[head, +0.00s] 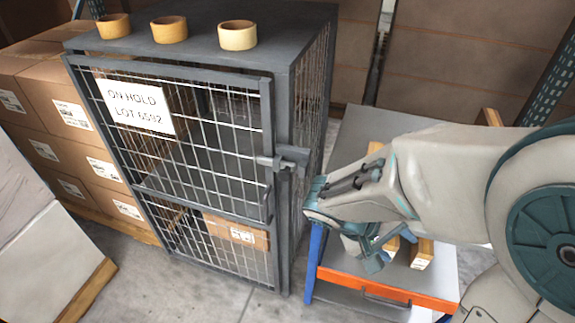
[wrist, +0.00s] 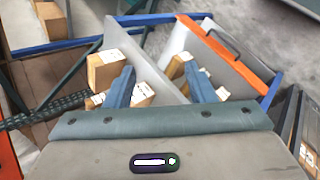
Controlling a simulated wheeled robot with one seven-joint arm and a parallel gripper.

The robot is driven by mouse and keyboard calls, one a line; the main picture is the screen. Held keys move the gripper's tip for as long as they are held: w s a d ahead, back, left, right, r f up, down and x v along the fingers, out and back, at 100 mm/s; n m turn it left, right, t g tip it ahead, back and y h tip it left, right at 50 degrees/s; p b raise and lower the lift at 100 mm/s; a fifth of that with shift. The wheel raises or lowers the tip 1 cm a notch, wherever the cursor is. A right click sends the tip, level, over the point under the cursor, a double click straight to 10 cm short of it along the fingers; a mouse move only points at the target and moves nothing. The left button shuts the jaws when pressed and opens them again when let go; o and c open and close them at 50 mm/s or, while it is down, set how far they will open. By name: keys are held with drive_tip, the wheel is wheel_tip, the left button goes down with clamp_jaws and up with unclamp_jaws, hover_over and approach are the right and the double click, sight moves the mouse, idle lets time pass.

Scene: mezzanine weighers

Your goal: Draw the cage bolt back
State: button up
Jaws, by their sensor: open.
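The grey wire cage (head: 308,75) stands left of centre in the head view, with its mesh door (head: 200,85) flat against the front. The grey cage bolt (head: 268,161) lies level across the door's right edge and reaches the latch block on the post. My gripper (head: 378,252) is to the right of the cage and lower than the bolt, apart from it. Its fingers point down over the cart. In the wrist view my gripper (wrist: 158,82) is open, its two blue fingers spread. The bolt does not show there.
A cart (head: 385,298) with an orange front edge and small cartons (head: 421,254) stands below my gripper. Tape rolls (head: 237,35) sit on the cage top. Stacked boxes (head: 70,115) stand at left. The floor before the cage is clear.

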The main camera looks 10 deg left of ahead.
drive_tip(key=w+a+n+t+h, duration=0.2)
drive_tip(key=w+a+n+t, duration=0.1)
drive_tip(key=a+t, duration=0.15)
drive_tip(key=n+t+y+p, duration=0.2)
drive_tip(key=n+t+y, duration=0.7)
drive_tip(key=t+y, duration=0.15)
approach(283, 178)
drive_tip(key=shift+h, duration=0.65)
drive_tip(key=w+p, duration=0.3)
drive_tip(key=w, duration=0.7)
drive_tip(key=shift+w+d+f, duration=0.1)
drive_tip(key=shift+w+d, duration=0.05)
drive_tip(key=shift+w, duration=0.2)
